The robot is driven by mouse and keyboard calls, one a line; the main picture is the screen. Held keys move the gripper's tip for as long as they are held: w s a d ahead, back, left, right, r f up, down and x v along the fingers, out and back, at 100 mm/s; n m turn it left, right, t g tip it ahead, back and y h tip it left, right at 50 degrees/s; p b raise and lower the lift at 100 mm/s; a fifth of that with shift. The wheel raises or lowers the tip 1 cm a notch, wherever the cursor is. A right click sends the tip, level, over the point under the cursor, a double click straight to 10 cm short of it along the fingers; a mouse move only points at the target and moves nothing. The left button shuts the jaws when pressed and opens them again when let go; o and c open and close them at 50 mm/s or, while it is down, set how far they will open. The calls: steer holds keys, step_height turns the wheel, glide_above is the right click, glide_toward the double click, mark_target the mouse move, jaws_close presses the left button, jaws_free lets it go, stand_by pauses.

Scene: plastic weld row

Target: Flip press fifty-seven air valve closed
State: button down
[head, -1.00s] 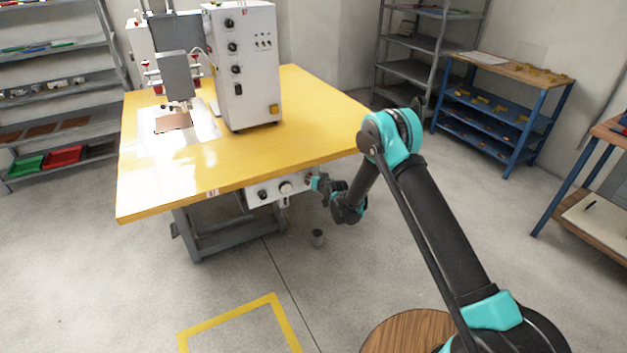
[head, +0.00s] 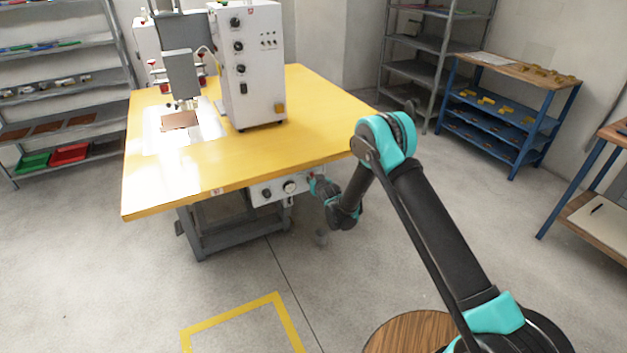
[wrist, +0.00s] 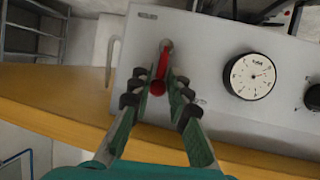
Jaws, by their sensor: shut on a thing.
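The air valve's red lever (wrist: 161,70) shows in the wrist view, on a light grey panel (wrist: 205,45) under the yellow tabletop. My gripper (wrist: 160,85) has its two fingers on either side of the red lever and is shut on it. The lever's rounded red end lies between the fingers. In the head view my gripper (head: 314,187) is at the right end of the panel (head: 272,190) below the table edge, and the lever is too small to make out there.
A round gauge (wrist: 250,76) and a dark knob (wrist: 313,97) sit beside the lever on the panel. The yellow table (head: 300,130) bears the white press cabinet (head: 247,65). A blue shelf unit (head: 500,110) stands at the right. Open floor lies in front.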

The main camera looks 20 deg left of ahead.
steer(key=c, duration=1.6)
jaws_free()
steer(key=shift+a, duration=0.1)
steer(key=shift+s+r, duration=0.1)
steer(key=v, duration=0.7)
steer(key=shift+s+r, duration=0.1)
steer(key=shift+s, duration=0.05)
